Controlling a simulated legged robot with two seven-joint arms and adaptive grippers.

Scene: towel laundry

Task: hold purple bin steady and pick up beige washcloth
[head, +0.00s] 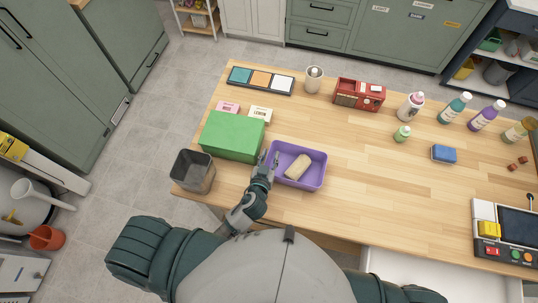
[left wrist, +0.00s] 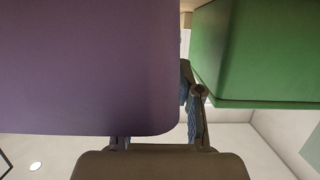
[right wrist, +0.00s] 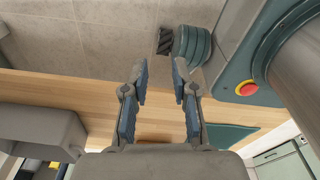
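The purple bin (head: 322,178) stands upright near the table's front edge. The beige washcloth (head: 297,167) lies bunched inside it. My left gripper (head: 268,158) is at the bin's left wall, its fingers apart. In the left wrist view the purple bin (left wrist: 85,65) fills the left side and hides one finger; the other finger is outside, close to the bin's edge. I cannot tell if it touches. My right gripper (right wrist: 158,68) is open and empty in the right wrist view, over the table's edge and away from the bin; it is not visible in the head view.
A green box (head: 232,136) stands close left of my left gripper and also shows in the left wrist view (left wrist: 255,50). A grey bin (head: 192,172) is at the table's left corner. Bottles and a blue sponge (head: 443,154) are at right. Table right of the bin is clear.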

